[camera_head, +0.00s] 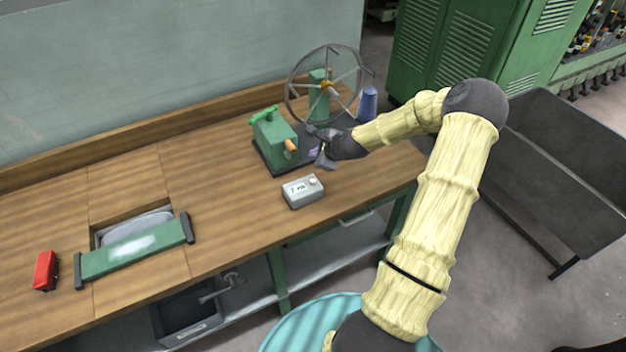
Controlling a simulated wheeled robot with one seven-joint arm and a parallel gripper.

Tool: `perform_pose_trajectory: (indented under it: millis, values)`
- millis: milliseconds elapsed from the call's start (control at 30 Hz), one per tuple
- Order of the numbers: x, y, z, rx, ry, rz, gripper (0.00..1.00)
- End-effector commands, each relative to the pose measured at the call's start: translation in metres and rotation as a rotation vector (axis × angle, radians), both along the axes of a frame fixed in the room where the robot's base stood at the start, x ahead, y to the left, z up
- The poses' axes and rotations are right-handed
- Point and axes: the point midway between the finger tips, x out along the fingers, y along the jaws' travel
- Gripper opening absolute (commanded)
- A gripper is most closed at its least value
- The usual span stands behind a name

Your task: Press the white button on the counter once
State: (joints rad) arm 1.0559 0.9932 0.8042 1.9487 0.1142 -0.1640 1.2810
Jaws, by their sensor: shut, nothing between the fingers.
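A small grey box (303,193) sits on the wooden counter (225,210) near its front edge. The white button (312,181) is on the right part of the box's top, beside a small dark marking. My gripper (324,162) is shut and empty. In the picture it is just above and to the right of the box, apart from it, in front of the spinning machine. The exact height of the fingertips over the counter is hard to tell.
A spinning machine with a green block (273,140), a spoked wheel (324,88) and a blue cone (368,103) stands behind the box. A green bar (135,246) spans a recess at left, with a red object (45,270) beside it. Counter left of the box is clear.

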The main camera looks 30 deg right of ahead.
Motion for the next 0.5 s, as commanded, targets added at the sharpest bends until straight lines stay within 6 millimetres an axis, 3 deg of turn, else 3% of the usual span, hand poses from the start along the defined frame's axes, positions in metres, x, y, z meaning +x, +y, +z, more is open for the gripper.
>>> perform_pose_trajectory:
  millis: [167, 500]
  values:
    - [0.000, 0.001, -0.007, -0.001, 0.001, 0.004, 0.00]
    - [-0.001, 0.001, -0.046, -0.002, 0.002, 0.003, 0.00]
